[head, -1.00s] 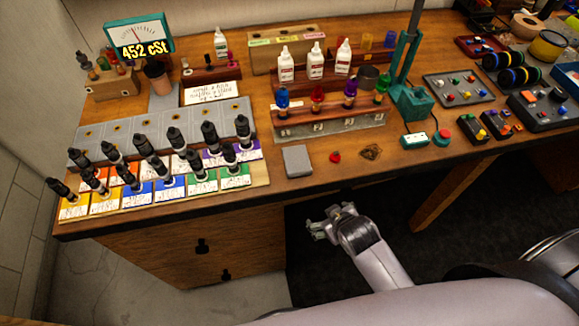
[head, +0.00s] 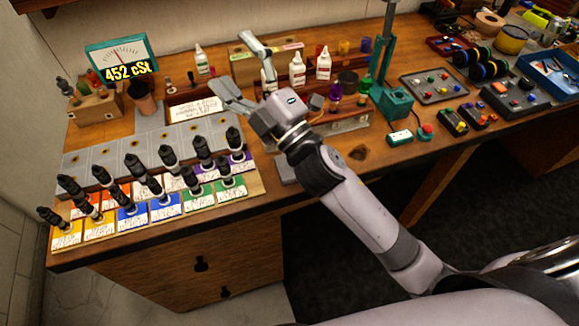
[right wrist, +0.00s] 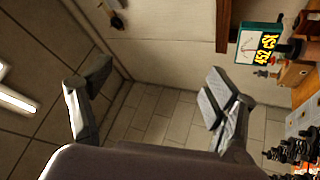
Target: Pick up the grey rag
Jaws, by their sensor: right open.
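The grey rag (head: 287,172) appears as a flat grey square near the front edge of the workbench. My right arm hides most of it in the head view, and I cannot see it in the right wrist view. My right gripper (head: 228,63) is open and empty, raised above the bench with its fingers toward the back left. In the right wrist view the open gripper (right wrist: 160,72) has its fingers wide apart with nothing between them. My left gripper is not in view.
White bottles (head: 297,72) stand behind my right gripper. A green stand (head: 392,103) rises to the right. A brown patch (head: 359,153) lies near the front edge, with bare wood around it.

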